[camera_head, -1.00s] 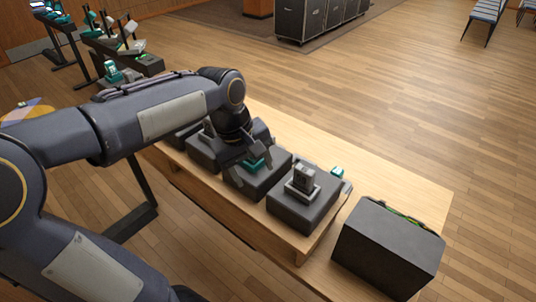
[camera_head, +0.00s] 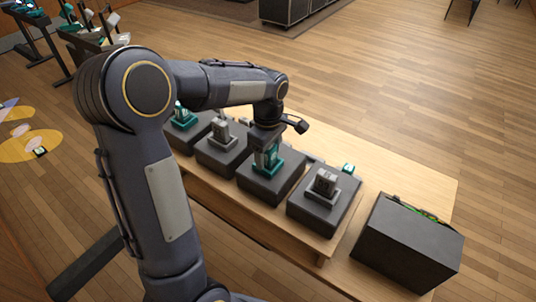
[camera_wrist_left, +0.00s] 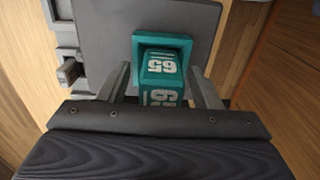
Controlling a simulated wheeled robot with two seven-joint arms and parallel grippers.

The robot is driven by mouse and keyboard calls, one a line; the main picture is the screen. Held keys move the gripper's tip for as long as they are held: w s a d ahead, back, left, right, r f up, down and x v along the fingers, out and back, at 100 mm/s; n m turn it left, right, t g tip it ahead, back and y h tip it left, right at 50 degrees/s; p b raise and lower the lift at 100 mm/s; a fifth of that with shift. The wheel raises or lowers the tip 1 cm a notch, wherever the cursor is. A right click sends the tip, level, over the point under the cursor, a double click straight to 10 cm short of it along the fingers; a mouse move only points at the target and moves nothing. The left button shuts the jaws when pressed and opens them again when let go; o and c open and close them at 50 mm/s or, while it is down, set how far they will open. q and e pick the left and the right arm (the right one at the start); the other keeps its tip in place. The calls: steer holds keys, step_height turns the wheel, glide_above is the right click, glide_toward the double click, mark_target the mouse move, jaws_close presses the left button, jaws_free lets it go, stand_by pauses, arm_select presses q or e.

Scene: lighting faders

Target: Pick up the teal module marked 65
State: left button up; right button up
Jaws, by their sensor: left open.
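The teal module marked 65 (camera_wrist_left: 162,68) stands in a teal base on a dark block in the left wrist view. Its white digits face the camera, on the top and on the side. In the head view the module (camera_head: 267,160) is partly hidden under my left gripper (camera_head: 269,148). In the left wrist view the two fingers of my left gripper (camera_wrist_left: 160,84) are spread, one on each side of the module, with gaps between. My right gripper is not in view.
Dark blocks on the wooden bench (camera_head: 410,176) carry a grey module (camera_head: 326,183), another grey module (camera_head: 220,130) and a teal module (camera_head: 184,117). A small teal piece (camera_head: 348,168) lies on the bench. A dark box (camera_head: 408,243) stands at the right end.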

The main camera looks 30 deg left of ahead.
arm_select(q)
steer(key=shift+d+f, duration=0.1)
steer(key=c, duration=1.1)
